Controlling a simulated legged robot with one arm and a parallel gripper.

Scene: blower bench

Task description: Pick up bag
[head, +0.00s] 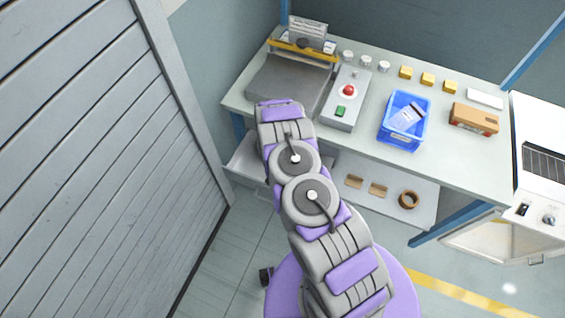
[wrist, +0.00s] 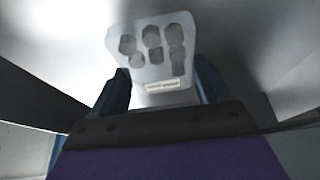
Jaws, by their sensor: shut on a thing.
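In the wrist view my gripper (wrist: 164,84) has its two blue fingers on either side of a clear bag (wrist: 143,33). The bag is translucent, holds several dark grey nut-like parts and has a small pale label near its lower edge. My gripper is shut on this bag. In the head view my gripper and this bag are hidden behind my arm, which reaches toward the left end of the bench. Another clear packet with a label (head: 407,117) lies in a blue bin (head: 385,142) on the bench.
The workbench (head: 458,172) carries a grey sealer-like machine (head: 285,85), a control box with a red button (head: 348,91), yellow blocks (head: 427,79) and a brown box (head: 474,119). A lower shelf (head: 345,200) holds a brown ring (head: 408,199). A slatted shutter (head: 90,150) stands left.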

